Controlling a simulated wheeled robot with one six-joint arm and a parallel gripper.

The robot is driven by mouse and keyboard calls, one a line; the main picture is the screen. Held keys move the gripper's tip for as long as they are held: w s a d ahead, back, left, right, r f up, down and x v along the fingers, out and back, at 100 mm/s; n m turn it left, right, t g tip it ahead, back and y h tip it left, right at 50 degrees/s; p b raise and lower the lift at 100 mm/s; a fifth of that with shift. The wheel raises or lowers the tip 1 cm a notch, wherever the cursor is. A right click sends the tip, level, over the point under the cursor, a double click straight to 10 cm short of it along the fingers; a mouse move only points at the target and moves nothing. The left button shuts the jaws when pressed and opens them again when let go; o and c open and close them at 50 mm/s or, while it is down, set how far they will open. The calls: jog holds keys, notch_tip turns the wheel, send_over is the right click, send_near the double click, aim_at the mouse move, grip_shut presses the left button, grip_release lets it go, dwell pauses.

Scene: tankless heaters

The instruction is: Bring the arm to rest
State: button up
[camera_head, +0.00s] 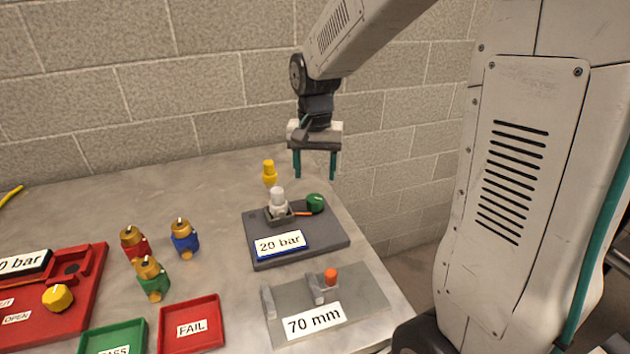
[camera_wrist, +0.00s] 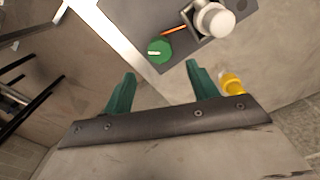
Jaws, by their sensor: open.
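My gripper (camera_head: 315,164) hangs from my raised arm above the back right part of the table, with its two green fingers apart and nothing between them. In the wrist view the fingers (camera_wrist: 160,82) are spread wide. Below it is a dark grey test plate (camera_head: 330,236) labelled "20 bar". On that plate are a white-topped fitting (camera_head: 278,197) and a green knob (camera_head: 315,203) with an orange pointer beside it. A yellow-capped part (camera_head: 269,172) stands behind the plate, and shows beside the right finger in the wrist view (camera_wrist: 232,84).
A grey gauge plate (camera_head: 366,301) labelled "70 mm" lies at the table's front right. Red (camera_head: 131,243), blue (camera_head: 184,238) and green (camera_head: 153,280) valves stand mid-table. A red FAIL tray (camera_head: 207,343), green tray (camera_head: 96,338) and red fixture (camera_head: 93,272) are front left. A block wall (camera_head: 150,95) stands behind.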

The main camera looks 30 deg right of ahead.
jog(key=shift+r, duration=0.25)
dwell(0.3)
jog(key=shift+s, duration=0.1)
jog(key=s+a+r+n, duration=0.1)
jog(key=s+r+n, duration=0.1)
jog(key=s, duration=0.6)
jog(key=s+a+r+n+t, duration=0.1)
jog(key=s+a+r+n, duration=0.1)
jog(key=s, duration=0.6)
jog(key=s+a+r+n, duration=0.2)
jog(key=s+n, duration=0.1)
jog(key=s, duration=0.5)
jog(key=shift+s+a+r, duration=0.25)
jog(key=shift+s+r, duration=0.05)
jog(key=shift+r, duration=0.1)
